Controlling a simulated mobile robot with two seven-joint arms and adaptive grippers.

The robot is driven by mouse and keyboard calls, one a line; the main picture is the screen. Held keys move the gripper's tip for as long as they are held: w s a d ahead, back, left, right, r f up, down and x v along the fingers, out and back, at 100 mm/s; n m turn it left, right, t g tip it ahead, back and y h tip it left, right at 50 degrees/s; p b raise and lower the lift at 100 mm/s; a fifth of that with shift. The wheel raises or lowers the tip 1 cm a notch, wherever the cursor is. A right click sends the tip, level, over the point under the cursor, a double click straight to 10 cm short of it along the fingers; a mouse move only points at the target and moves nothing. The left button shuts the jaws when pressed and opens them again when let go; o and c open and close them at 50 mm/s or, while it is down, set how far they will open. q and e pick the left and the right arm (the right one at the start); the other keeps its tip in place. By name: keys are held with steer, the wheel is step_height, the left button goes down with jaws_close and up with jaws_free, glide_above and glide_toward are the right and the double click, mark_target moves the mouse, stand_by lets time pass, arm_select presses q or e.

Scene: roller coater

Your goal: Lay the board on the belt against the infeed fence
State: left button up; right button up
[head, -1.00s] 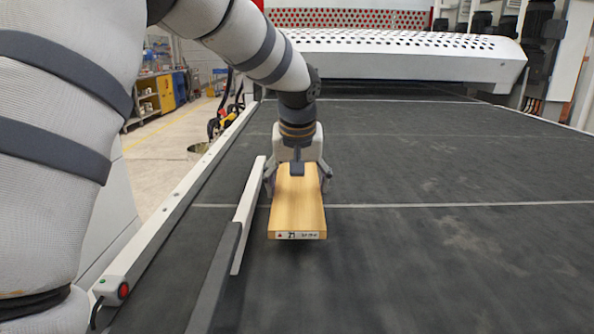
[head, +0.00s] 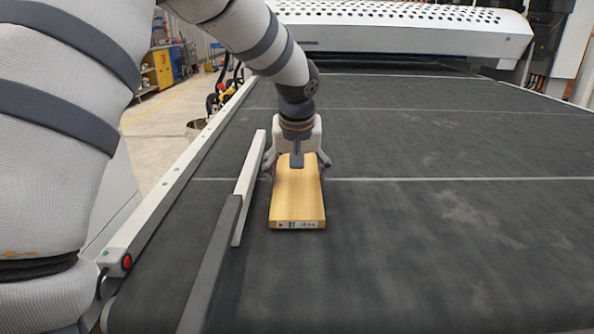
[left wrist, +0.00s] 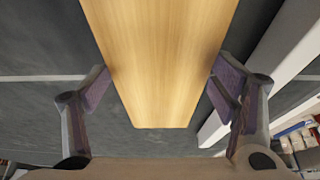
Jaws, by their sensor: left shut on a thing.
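The board (head: 297,195) is a light wooden plank with a printed label on its near end. My left gripper (head: 297,167) is shut on it, one finger on each long side; the board also shows between the fingers in the left wrist view (left wrist: 165,60). The board is level, low over the dark belt (head: 430,240); I cannot tell whether it touches. The infeed fence (head: 250,185), a pale and dark grey rail, runs just left of the board, with a narrow gap showing between them. My right gripper is not in view.
The belt is bare to the right of the board. A perforated white machine hood (head: 400,28) spans the far end. A pale side rail (head: 165,195) with a red button (head: 127,262) edges the belt on the left.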

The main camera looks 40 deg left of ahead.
arm_select(q)
steer(key=shift+f, duration=0.3)
steer(key=o, duration=1.5)
steer(key=shift+c, duration=0.2)
steer(key=shift+f, duration=0.1)
steer(key=v, duration=1.2)
